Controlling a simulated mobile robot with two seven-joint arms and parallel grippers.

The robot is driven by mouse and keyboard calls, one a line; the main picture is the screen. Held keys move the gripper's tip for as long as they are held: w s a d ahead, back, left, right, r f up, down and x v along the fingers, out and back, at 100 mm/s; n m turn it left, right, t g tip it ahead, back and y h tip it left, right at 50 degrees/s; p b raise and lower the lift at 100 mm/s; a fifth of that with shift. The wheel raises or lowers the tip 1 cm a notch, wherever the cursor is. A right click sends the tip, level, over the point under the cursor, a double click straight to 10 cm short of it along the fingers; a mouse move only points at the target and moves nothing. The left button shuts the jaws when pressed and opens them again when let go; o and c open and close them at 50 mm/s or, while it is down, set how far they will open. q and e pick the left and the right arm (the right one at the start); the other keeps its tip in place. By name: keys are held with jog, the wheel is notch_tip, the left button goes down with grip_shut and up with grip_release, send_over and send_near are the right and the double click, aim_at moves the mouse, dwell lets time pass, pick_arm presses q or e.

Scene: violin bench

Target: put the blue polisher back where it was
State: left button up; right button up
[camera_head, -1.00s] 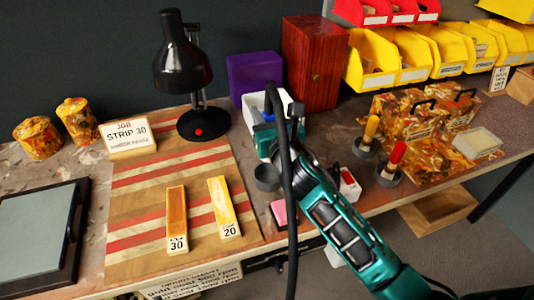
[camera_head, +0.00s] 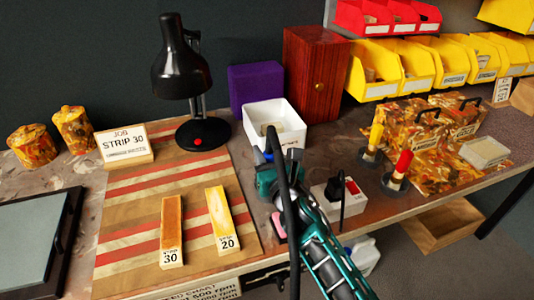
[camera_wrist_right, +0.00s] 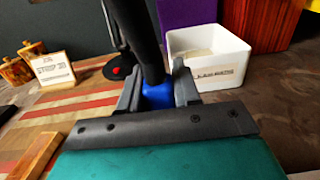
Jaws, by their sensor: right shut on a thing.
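My right gripper (camera_head: 268,172) is shut on the blue polisher (camera_head: 268,157), low over the bench in front of the white bin. In the right wrist view the polisher's blue body (camera_wrist_right: 157,96) sits between the fingers, with a thick black part rising above it. A black cable runs down along my right arm in the head view. The polisher's lower end is hidden, so I cannot tell whether it touches anything. The yellow-handled tool (camera_head: 376,136) and the red-handled tool (camera_head: 403,162) stand upright in round dark holders to the right. My left gripper is not in view.
The white bin (camera_head: 289,122) stands just behind the gripper; it also shows in the right wrist view (camera_wrist_right: 207,72). A white switch box (camera_head: 345,200) is close on the right. The strip 20 (camera_head: 220,215) and strip 30 (camera_head: 171,230) lie left on the striped mat (camera_head: 125,205).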

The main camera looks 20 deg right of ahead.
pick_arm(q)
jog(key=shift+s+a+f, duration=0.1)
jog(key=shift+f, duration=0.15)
pick_arm(e)
jog(key=o, duration=1.1)
jog(key=shift+f, duration=0.1)
jog(key=shift+c, duration=0.2)
jog(key=shift+r, duration=0.3)
jog(key=s, duration=1.1)
jog(key=shift+d+f, duration=0.15)
jog(key=shift+f, duration=0.05)
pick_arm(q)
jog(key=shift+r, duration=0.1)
pick_arm(e)
jog(key=shift+s+r, duration=0.1)
jog(key=shift+s, duration=0.45)
